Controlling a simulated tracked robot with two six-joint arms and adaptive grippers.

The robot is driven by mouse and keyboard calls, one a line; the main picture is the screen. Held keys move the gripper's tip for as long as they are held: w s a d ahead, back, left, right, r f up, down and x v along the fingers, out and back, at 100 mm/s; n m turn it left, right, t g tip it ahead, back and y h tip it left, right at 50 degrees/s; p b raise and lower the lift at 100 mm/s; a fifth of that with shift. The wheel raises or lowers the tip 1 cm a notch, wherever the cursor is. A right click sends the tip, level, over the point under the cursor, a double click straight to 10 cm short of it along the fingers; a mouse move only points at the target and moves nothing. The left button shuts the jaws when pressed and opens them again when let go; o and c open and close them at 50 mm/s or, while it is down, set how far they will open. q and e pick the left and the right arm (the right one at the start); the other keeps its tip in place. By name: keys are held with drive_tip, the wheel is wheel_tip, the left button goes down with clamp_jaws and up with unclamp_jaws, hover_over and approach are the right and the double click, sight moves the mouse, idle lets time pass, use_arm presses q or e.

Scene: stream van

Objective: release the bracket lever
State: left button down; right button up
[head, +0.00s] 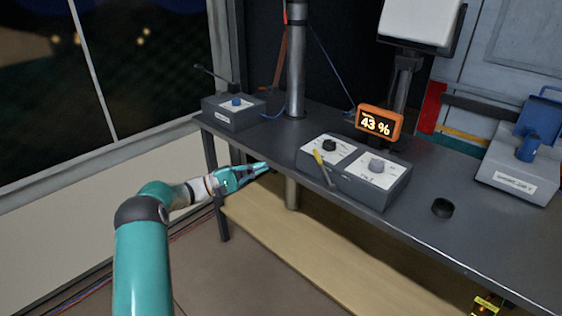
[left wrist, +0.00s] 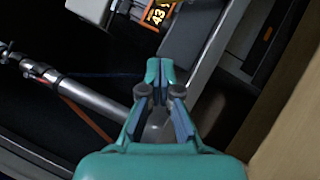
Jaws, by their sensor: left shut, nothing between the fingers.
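My left gripper (head: 263,167) is shut and empty, in front of the desk's front edge and left of the two-knob control box (head: 370,187). Its closed fingers also show in the left wrist view (left wrist: 158,72). A yellow-tipped lever (head: 319,160) slants down over the front of the control box, apart from the gripper. A blue handle (head: 541,97) stands on a labelled grey unit (head: 512,181) at the right. A thin dark rod sticks up from a small box (head: 233,113) at the back left. I cannot tell which is the bracket lever.
A metal pole (head: 296,75) rises from the dark desk (head: 480,225). An orange display (head: 379,123) reading 43 % stands behind the control box. A black knob-like puck (head: 442,208) lies on the desk. A wooden shelf (head: 300,250) is below.

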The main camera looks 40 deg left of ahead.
sight(323, 169)
use_arm(q)
drive_tip(key=shift+s+d+r+p+x, duration=0.2)
drive_tip(key=shift+s+d+x, duration=0.15)
drive_tip(key=shift+x, duration=1.7)
drive_tip(key=shift+s+d+r+p+x, duration=0.1)
drive_tip(key=shift+s+d+p+x, duration=0.15)
drive_tip(key=shift+x, duration=1.8)
drive_tip(key=shift+s+d+r+p+x, duration=0.25)
drive_tip(key=shift+d+x, duration=0.15)
drive_tip(key=shift+x, duration=1.7)
drive_tip(key=shift+a+f, duration=0.1)
drive_tip(key=shift+a, duration=0.05)
drive_tip(key=shift+d+r+m+b, duration=0.25)
drive_tip(key=shift+d+m+b, duration=0.05)
drive_tip(key=shift+b, duration=0.05)
